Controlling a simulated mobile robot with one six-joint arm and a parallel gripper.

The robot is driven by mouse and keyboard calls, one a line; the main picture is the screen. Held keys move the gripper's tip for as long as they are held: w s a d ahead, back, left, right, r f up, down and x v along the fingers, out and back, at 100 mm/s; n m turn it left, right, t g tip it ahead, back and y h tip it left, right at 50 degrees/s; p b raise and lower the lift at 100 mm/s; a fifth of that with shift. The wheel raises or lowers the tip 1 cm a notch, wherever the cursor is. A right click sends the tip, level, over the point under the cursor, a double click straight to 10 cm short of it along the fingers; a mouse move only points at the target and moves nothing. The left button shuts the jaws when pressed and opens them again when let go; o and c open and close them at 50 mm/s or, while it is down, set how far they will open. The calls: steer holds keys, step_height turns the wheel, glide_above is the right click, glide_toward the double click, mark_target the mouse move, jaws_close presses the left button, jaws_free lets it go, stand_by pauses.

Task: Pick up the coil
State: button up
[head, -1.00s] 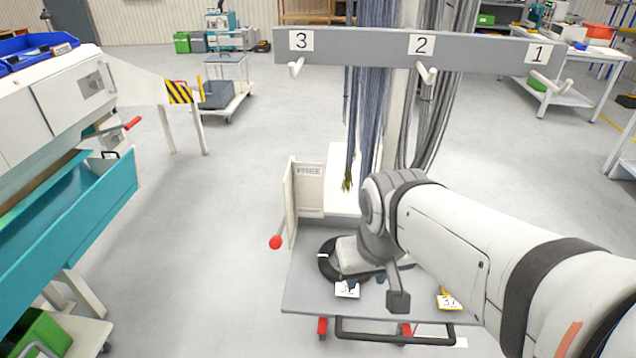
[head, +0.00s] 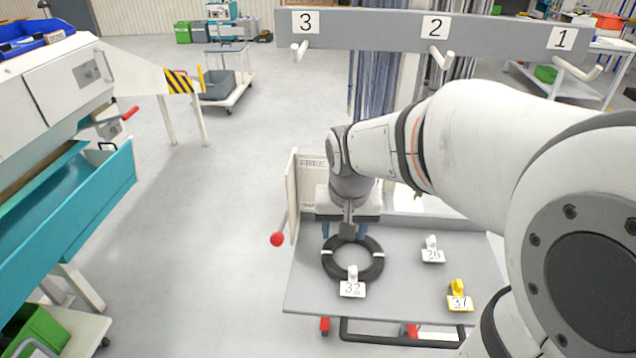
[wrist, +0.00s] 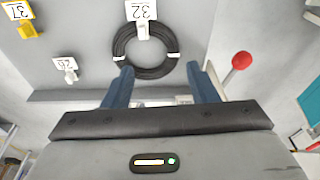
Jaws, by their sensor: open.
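The black coil (head: 331,262) lies flat on the grey cart top, with white ties around it and a white tag marked 32 (head: 352,289) at its near side. In the wrist view the coil (wrist: 121,50) is a full ring just beyond my fingertips. My gripper (head: 347,232) is over the far edge of the coil in the head view. In the wrist view my gripper (wrist: 160,72) has its two blue fingers spread apart with nothing between them. I cannot tell the exact height of the fingers above the cart.
The grey cart top (head: 410,290) also holds a white tag (head: 432,251) and a yellow tag marked 37 (head: 459,296) to the right. A white panel (head: 292,195) and a red knob (head: 277,239) stand at its left. A numbered peg bar (head: 370,27) spans above.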

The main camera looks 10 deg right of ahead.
mark_target(328, 248)
steer(key=w+f+m, duration=0.1)
steer(key=w+f, duration=0.2)
steer(key=w+f+m+b, duration=0.1)
steer(key=w+f, duration=0.2)
steer(key=w, duration=0.1)
steer(key=w+f+m+b, duration=0.1)
steer(key=w+f, duration=0.2)
steer(key=shift+w+a+f+g, duration=0.3)
steer(key=shift+a+g, duration=0.05)
steer(key=shift+g, duration=0.05)
steer(key=f, duration=0.8)
steer(key=shift+w+d+f, duration=0.2)
steer(key=shift+d+f, duration=0.05)
steer(key=shift+c, duration=0.2)
jaws_close()
steer(key=shift+r, duration=0.1)
